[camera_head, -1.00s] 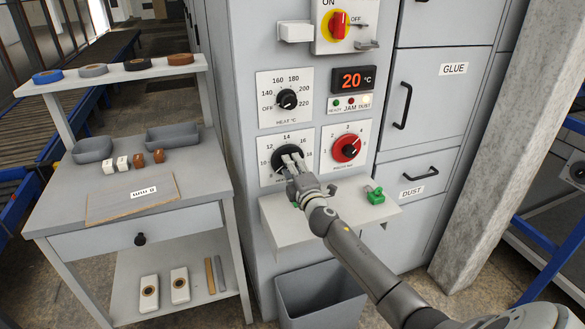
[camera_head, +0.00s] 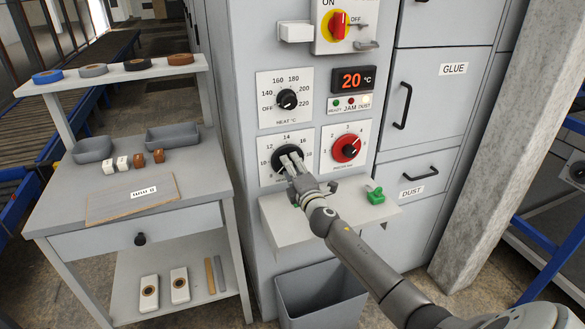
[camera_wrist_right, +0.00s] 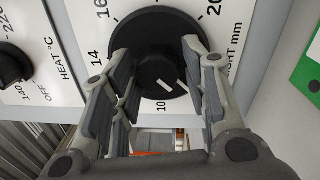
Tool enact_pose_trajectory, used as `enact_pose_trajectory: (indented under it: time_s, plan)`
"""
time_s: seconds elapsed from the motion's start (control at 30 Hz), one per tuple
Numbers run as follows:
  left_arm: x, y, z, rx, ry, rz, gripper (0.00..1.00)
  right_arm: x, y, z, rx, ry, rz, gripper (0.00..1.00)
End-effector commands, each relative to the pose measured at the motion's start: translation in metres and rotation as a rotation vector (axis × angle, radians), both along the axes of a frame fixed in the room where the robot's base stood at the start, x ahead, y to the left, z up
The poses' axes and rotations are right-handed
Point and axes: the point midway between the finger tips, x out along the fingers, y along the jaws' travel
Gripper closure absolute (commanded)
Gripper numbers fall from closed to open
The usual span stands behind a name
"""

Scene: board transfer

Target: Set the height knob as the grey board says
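My right gripper (camera_head: 292,162) is at the knob. Its fingers (camera_wrist_right: 160,80) are spread apart in front of the knob's face; I see no clear grip. A grey-brown board (camera_head: 105,208) lies on the side table with a white label, its text too small to read. My left gripper is not in view.
The heat dial (camera_head: 287,99) is just above the height dial, and the red knob (camera_head: 346,149) is close on the right. A ledge (camera_head: 285,229) with a green piece (camera_head: 376,196) juts out below. A grey bin (camera_head: 320,295) stands under it.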

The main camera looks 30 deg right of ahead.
Motion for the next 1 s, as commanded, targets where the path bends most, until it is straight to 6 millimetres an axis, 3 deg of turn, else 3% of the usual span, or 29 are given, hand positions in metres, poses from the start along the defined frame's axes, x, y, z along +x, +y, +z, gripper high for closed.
enact_pose_trajectory:
  time_s: [0.53,1.0]
  plan:
    - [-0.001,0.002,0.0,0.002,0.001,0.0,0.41,-0.008,0.001,0.001,0.001,-0.003,-0.002,0.44]
    - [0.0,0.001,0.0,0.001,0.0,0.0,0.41,-0.079,0.019,-0.005,0.001,0.0,0.001,0.44]
